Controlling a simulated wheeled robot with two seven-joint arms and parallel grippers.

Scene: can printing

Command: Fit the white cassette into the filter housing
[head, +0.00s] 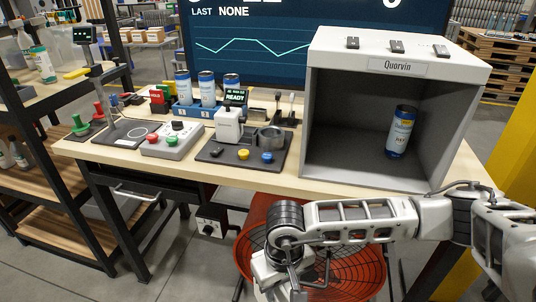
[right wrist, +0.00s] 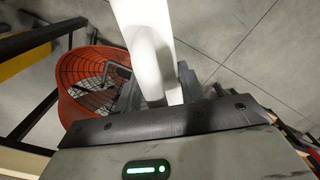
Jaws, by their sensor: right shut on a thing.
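A smooth white elongated piece, which looks like the white cassette (right wrist: 148,45), runs from the top edge to the dark jaws in the right wrist view. My right gripper (head: 278,280) is shut on it, low in front of the table at the bottom of the head view. In the head view the wrist hides much of the gripper, and I cannot clearly separate the cassette from it. I cannot pick out the filter housing with certainty in either view. My left gripper is not in view.
An orange drum with a wire grille (head: 345,268) stands on the floor behind my right arm. The table (head: 130,157) carries a grey booth (head: 480,72) with a can (head: 400,133), a printing device (head: 229,127) and a button box (head: 172,141). A shelf rack stands at left.

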